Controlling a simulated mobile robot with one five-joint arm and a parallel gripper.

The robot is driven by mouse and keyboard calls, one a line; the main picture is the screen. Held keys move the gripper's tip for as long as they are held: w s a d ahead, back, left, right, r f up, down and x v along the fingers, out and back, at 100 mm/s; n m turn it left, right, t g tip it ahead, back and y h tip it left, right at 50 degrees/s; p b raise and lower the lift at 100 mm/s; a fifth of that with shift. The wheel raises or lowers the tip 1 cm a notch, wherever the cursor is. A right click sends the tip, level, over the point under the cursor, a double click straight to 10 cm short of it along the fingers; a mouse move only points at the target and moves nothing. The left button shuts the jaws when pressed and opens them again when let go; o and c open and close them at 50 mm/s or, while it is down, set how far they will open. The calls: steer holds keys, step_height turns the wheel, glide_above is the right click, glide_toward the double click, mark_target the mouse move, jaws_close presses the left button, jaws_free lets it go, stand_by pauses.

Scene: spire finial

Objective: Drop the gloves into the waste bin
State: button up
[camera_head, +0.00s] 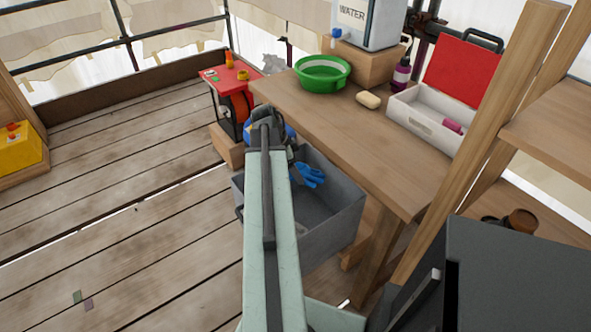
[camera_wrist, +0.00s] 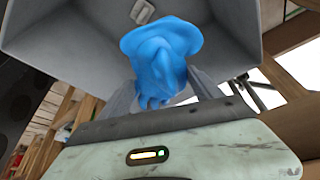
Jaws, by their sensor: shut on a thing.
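A blue glove bundle (camera_wrist: 160,55) fills the middle of the wrist view, between the fingers of my gripper (camera_wrist: 163,88). My gripper is shut on the gloves. In the head view the blue gloves (camera_head: 308,175) show just right of my arm, over the opening of the grey waste bin (camera_head: 340,222). My gripper itself is mostly hidden there behind my arm. The bin's grey inner walls (camera_wrist: 70,35) show behind the gloves in the wrist view. The bin stands on the plank floor, left of the bench, and my arm covers part of it.
A wooden bench (camera_head: 385,150) stands right of the bin, bearing a green basin (camera_head: 322,78), a soap bar (camera_head: 368,99) and an open white box (camera_head: 425,118). A red-topped stand (camera_head: 230,78) is behind the bin.

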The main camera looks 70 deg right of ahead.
step_height(320, 180, down, 5)
steer(key=b, duration=0.3)
steer(key=shift+r+b, duration=0.15)
steer(key=shift+b, duration=0.25)
steer(key=shift+r, duration=0.1)
steer(key=o, duration=1.4)
steer(key=p+v, duration=0.7)
steer(key=v, duration=0.1)
steer(key=shift+s+r+p, duration=0.1)
steer(key=shift+s+p, duration=0.05)
steer(key=shift+p, duration=0.2)
